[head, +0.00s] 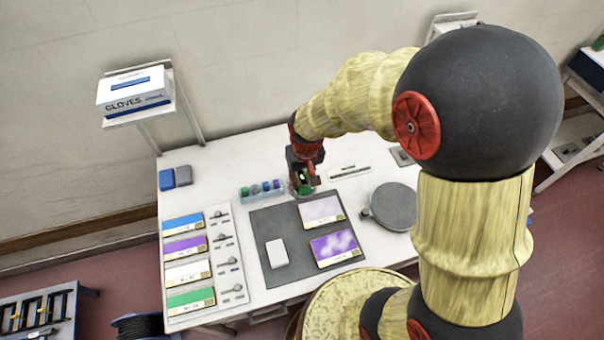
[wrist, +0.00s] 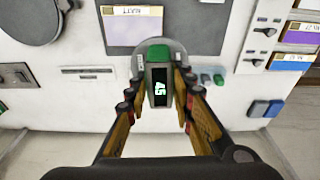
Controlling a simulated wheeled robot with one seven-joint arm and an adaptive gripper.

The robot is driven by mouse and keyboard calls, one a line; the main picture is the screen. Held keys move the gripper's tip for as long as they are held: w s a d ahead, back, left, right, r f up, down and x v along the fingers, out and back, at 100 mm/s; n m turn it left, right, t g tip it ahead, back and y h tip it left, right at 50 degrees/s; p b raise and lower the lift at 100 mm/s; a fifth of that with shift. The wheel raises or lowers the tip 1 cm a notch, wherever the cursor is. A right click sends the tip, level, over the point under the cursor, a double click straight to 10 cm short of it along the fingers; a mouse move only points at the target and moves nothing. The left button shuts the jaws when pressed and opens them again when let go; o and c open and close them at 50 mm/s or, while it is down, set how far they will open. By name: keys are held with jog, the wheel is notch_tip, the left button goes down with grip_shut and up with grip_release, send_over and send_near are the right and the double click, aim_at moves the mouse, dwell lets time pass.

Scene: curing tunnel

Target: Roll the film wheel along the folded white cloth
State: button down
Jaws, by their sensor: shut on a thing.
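My gripper (head: 304,178) is above the back of the white table. In the wrist view its fingers (wrist: 158,92) are shut on a grey device (wrist: 160,82) with a green top and a lit display that seems to read 45. I cannot tell for sure whether this is the film wheel; its lower end is hidden. The folded white cloth (head: 277,252) lies flat on the left part of the dark grey mat (head: 282,223), in front of and left of my gripper, apart from it. The cloth does not show in the wrist view.
Two purple-toned panels, one pale (head: 321,211) and one streaked (head: 334,248), lie on the mat. A rack of coloured pieces (head: 262,190) stands left of my gripper. Several labelled panels (head: 187,272) line the left edge. A round grey lid (head: 394,205) is at the right.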

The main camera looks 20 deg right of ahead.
jog(key=shift+r+p, duration=2.55)
jog(key=shift+r, duration=1.3)
